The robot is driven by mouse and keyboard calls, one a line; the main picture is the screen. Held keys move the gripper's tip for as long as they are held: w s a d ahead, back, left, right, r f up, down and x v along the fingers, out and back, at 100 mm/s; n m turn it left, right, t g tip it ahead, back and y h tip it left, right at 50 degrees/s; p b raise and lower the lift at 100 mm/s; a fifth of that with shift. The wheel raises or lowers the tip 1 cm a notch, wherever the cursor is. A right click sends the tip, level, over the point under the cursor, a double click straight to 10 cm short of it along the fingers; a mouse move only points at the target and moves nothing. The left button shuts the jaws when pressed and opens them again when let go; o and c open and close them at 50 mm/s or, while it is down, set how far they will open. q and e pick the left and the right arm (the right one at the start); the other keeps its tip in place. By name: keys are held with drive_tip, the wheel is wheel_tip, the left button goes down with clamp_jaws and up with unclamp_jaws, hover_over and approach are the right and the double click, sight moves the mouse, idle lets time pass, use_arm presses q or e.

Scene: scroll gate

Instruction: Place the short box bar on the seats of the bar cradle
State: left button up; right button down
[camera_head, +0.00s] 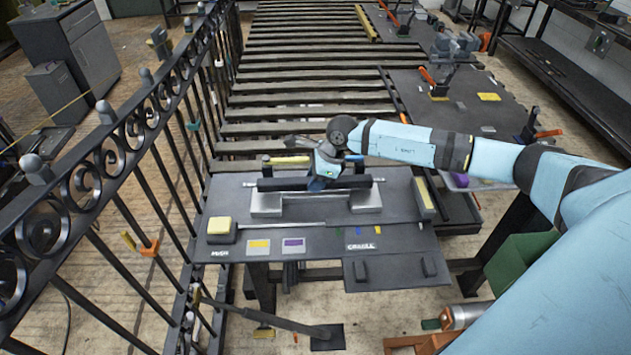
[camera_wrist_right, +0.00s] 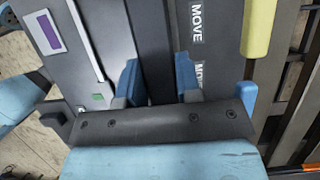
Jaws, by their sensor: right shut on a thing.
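The short box bar (camera_head: 350,181) is a dark, straight bar lying level from left to right in the head view. The bar cradle has two light grey seats, a left one (camera_head: 266,204) and a right one (camera_head: 366,202). The bar spans above both; I cannot tell whether it touches them or hovers slightly. My right gripper (camera_head: 320,184) is shut on the bar near its middle and hides part of it. In the right wrist view the dark bar (camera_wrist_right: 150,45) runs up between my blue fingers (camera_wrist_right: 158,85). My left gripper is not in view.
The dark worktable (camera_head: 400,215) carries a yellow-topped block (camera_head: 221,227), a yellow card (camera_head: 258,247) and a purple card (camera_head: 293,246). A black scrolled gate (camera_head: 110,160) stands at the left. A long yellow block (camera_wrist_right: 259,25) lies beside the bar in the wrist view.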

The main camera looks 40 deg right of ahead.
drive_tip(key=shift+w+f, duration=0.1)
drive_tip(key=shift+f, duration=0.4)
drive_tip(key=shift+f, duration=0.1)
drive_tip(key=c, duration=0.8)
unclamp_jaws()
drive_tip(key=shift+f, duration=0.1)
drive_tip(key=shift+r, duration=0.2)
drive_tip(key=b+v, duration=0.1)
drive_tip(key=v, duration=1.1)
drive_tip(key=shift+a+b, duration=0.1)
drive_tip(key=shift+b, duration=0.3)
